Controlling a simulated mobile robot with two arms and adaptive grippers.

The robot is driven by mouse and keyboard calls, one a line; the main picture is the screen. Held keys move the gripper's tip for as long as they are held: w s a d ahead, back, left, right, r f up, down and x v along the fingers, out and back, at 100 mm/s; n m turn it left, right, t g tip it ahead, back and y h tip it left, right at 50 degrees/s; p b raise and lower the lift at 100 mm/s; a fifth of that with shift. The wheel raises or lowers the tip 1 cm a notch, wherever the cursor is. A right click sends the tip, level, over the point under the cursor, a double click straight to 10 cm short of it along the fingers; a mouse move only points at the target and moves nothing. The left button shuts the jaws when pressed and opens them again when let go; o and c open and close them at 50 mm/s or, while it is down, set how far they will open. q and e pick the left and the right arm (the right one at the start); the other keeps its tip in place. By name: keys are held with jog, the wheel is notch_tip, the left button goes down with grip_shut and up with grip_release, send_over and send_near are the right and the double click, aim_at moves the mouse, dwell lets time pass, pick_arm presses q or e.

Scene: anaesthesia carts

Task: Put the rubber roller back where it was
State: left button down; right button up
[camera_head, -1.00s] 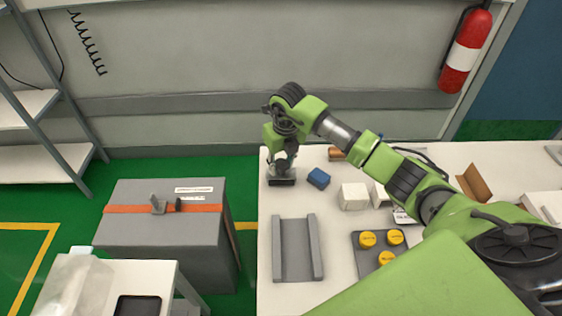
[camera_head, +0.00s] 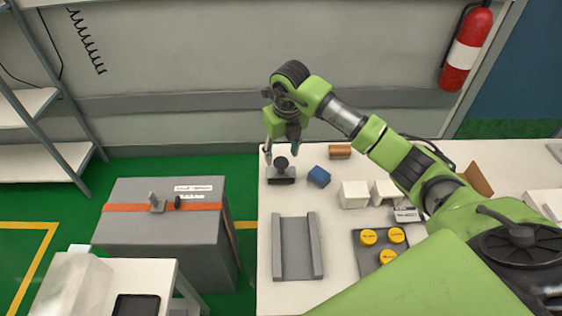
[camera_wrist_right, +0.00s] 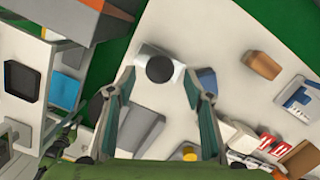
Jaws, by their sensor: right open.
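A small dark block with a round black knob on top (camera_head: 281,174) stands at the table's far left corner. It may be the rubber roller, but its shape does not make this certain. In the right wrist view its knob (camera_wrist_right: 160,68) shows between the fingertips. My right gripper (camera_head: 284,152) is open and empty just above it, with fingers spread either side of the knob. The open fingers also show in the right wrist view (camera_wrist_right: 158,80). A brown cylinder-like piece (camera_head: 340,151) lies to the right, near the back edge. My left gripper is not in view.
A blue block (camera_head: 319,177) sits close to the right of the knobbed block. White blocks (camera_head: 354,195) stand further right. A grey channel tray (camera_head: 298,272) and a dark plate with yellow caps (camera_head: 362,262) lie nearer. A grey case (camera_head: 165,240) stands left of the table.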

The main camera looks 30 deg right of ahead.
notch_tip(320, 180, up, 7)
jog(key=s+b, duration=0.1)
jog(key=shift+r, duration=0.2)
jog(key=shift+s+f, duration=0.1)
